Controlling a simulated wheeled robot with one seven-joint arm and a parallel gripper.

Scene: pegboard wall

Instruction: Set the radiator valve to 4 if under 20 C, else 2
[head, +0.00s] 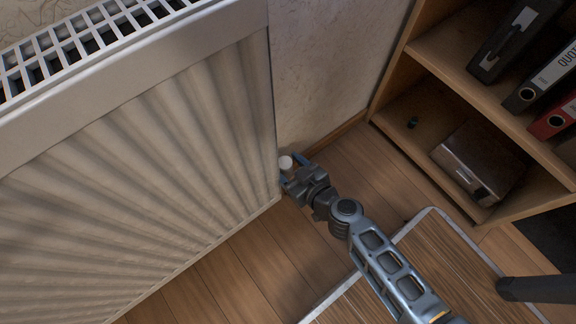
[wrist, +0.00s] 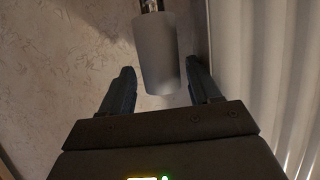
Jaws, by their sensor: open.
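The radiator valve (head: 286,163) is a small white knob at the lower right corner of the white radiator (head: 150,160) in the head view. In the wrist view the valve (wrist: 158,55) is a pale grey cylinder on a metal stem, reaching down between the fingers. My gripper (head: 292,172) is open, with one finger on each side of the valve. In the wrist view my gripper (wrist: 162,88) shows gaps between its fingers and the knob. No number marks on the knob are readable. No thermometer or temperature reading is in view.
A wooden shelf unit (head: 480,95) with binders (head: 543,77) and a metal box (head: 480,160) stands at the right. A wood-topped table with a pale edge (head: 440,270) is below it. The plaster wall (head: 335,60) is behind the valve. Bare floor (head: 240,265) lies below the radiator.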

